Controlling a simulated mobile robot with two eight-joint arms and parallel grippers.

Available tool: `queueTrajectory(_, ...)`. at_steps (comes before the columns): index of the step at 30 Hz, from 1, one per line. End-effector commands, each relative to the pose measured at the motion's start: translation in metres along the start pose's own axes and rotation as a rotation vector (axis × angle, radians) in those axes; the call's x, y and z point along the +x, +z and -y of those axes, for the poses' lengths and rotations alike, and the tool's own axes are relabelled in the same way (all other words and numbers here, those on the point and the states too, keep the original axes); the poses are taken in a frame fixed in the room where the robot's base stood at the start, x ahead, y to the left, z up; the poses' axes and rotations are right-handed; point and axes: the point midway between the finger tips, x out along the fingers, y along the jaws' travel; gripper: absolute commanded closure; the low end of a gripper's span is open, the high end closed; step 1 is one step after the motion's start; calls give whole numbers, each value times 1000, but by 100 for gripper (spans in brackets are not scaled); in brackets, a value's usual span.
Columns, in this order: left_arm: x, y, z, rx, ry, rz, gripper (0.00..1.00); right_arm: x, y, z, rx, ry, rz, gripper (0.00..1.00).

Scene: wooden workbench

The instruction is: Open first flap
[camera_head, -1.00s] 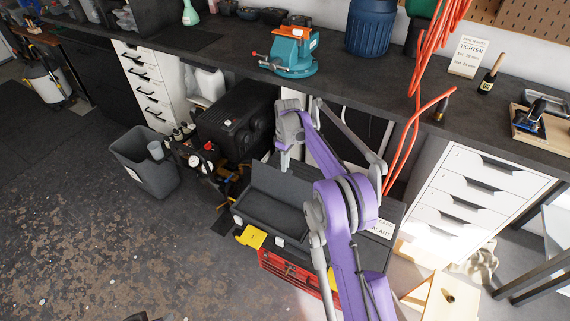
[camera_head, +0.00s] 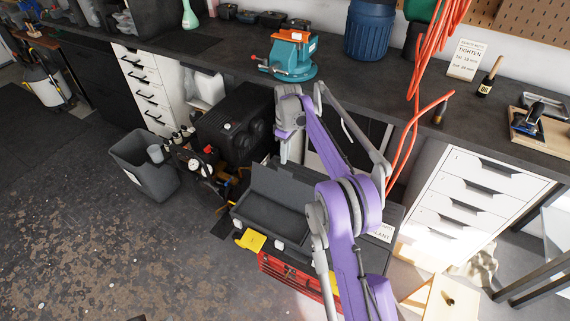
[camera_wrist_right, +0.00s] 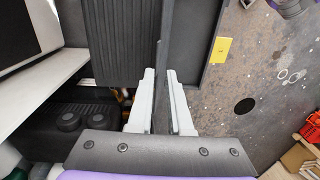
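In the right wrist view the two pale fingers (camera_wrist_right: 161,72) point at the toolbox and are apart. The thin dark flap edge (camera_wrist_right: 164,30) runs between them, and I see no firm contact. My left gripper is not in view.
A black compressor (camera_head: 235,122) and a grey bin (camera_head: 143,165) stand to the left. A red crate (camera_head: 290,276) is in front of the toolbox. White drawers (camera_head: 470,195) stand to the right, and an orange hose (camera_head: 404,140) hangs off the bench. Floor at left is clear.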

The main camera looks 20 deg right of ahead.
Motion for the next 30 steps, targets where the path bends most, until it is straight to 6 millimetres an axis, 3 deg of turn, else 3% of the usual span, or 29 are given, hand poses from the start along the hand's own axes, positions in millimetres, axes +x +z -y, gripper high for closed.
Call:
queueTrajectory(3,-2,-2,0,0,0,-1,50,-23,0,0,0,0,0,82)
queueTrajectory(9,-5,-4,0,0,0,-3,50,-44,0,-1,1,0,0,82)
queueTrajectory(26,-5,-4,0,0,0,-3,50,-47,0,0,2,1,0,82)
queueTrajectory(30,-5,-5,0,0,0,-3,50,-60,2,12,25,16,-12,82)
